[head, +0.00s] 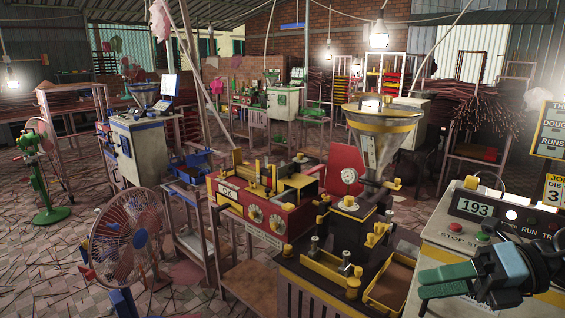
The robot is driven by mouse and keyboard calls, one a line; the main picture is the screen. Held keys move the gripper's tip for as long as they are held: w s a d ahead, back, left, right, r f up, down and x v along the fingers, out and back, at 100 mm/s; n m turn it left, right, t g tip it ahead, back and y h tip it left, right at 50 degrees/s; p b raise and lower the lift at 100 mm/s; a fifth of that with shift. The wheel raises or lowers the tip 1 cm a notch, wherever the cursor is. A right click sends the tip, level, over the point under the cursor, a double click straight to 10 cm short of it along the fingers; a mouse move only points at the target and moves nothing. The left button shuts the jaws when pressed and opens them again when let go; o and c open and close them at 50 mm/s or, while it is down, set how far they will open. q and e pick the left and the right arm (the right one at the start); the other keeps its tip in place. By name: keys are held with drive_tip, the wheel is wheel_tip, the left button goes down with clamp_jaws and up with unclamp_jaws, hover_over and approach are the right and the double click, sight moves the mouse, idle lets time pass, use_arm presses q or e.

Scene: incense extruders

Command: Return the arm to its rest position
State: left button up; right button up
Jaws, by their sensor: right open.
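My right gripper (424,282) comes in from the right edge, low in the head view, with green fingers and a blue-grey body. It is open, with nothing seen between the fingers. It hangs in front of the white control box (450,237) and right of the small metal tray (390,284). I cannot tell whether it touches either. My left gripper is not in view.
A dark extruder with a steel hopper (385,120) and yellow rim stands left of my right gripper. A red machine (262,208) with dials is further left. A caged fan (126,236) stands front left. The littered tiled floor (45,270) has open room at left.

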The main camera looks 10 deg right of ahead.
drive_tip(key=s+d+f+m+t+h+p, duration=0.1)
drive_tip(key=s+f+m+t+h+p, duration=0.3)
drive_tip(key=f+m, duration=0.7)
drive_tip(key=w+f+m+t+h+b, duration=0.1)
drive_tip(key=f+m+t+h, duration=0.1)
drive_tip(key=f+m+t, duration=0.65)
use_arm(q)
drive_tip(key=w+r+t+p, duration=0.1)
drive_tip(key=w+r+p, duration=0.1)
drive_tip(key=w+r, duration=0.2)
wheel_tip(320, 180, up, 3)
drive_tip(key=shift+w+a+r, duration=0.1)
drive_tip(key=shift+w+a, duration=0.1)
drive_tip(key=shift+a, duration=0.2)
use_arm(e)
drive_tip(key=s+a+f+m+g+h, duration=0.2)
drive_tip(key=s+a+f+m+g, duration=0.2)
drive_tip(key=s+f+m, duration=0.4)
drive_tip(key=s+a+f+m+g+h, duration=0.3)
drive_tip(key=s+a+f+m, duration=0.3)
drive_tip(key=s+f, duration=0.5)
drive_tip(key=shift+s+a+f+m+g, duration=0.15)
drive_tip(key=shift+s+m+g, duration=0.75)
drive_tip(key=shift+s, duration=0.2)
